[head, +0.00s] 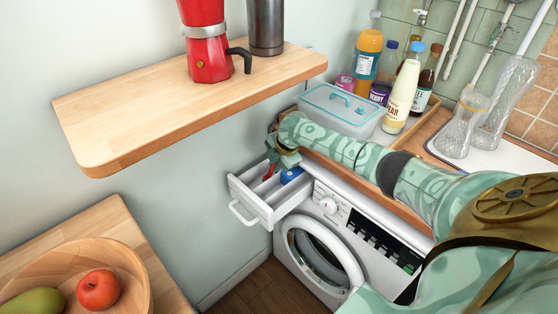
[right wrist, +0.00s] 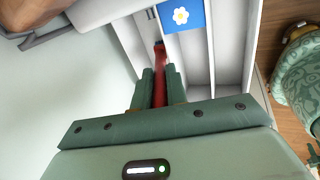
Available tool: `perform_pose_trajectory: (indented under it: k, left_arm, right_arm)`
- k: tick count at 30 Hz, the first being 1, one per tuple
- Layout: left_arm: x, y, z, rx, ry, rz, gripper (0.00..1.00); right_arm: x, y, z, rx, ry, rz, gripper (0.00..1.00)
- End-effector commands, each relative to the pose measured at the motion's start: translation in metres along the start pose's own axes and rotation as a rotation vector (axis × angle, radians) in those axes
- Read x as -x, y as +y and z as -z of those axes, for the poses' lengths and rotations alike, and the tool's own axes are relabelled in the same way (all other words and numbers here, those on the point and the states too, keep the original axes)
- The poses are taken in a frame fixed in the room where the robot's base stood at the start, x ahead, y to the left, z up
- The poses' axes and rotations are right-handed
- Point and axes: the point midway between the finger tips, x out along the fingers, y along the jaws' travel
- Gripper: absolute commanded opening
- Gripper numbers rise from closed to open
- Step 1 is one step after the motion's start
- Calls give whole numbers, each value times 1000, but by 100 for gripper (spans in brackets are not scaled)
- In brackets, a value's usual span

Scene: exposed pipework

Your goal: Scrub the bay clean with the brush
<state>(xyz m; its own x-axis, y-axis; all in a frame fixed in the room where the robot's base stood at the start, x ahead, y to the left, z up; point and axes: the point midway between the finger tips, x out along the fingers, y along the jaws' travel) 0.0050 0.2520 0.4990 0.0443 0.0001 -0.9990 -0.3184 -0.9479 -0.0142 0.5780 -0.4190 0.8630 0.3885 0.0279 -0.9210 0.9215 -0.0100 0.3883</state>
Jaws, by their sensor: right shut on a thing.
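The detergent drawer (head: 249,202) of the white washing machine is pulled out, with a handle at its front and several compartments. My right gripper (head: 279,159) is over the drawer, its fingers shut on the red brush (head: 270,172). In the right wrist view the brush (right wrist: 159,60) runs from between the fingers (right wrist: 160,84) into the leftmost compartment of the drawer (right wrist: 231,45). The brush's tip is hard to make out. A blue piece with a white flower (right wrist: 182,15) sits in the neighbouring compartment.
A wooden shelf (head: 150,115) with a red moka pot (head: 207,55) overhangs at the upper left. On the worktop behind stand a lidded clear box (head: 340,112) and several bottles (head: 402,95). A fruit bowl (head: 125,262) is at the lower left. The floor before the drawer is clear.

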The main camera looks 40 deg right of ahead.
Motion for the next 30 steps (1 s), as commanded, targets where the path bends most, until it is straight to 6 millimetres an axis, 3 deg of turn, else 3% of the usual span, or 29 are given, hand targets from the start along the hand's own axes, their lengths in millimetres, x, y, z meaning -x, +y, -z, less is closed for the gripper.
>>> perform_pose_trajectory:
  k: [30]
  left_arm:
    - [19,-2,5,0,11,4,36]
  right_arm:
    - [1,-2,29,1,0,1,0]
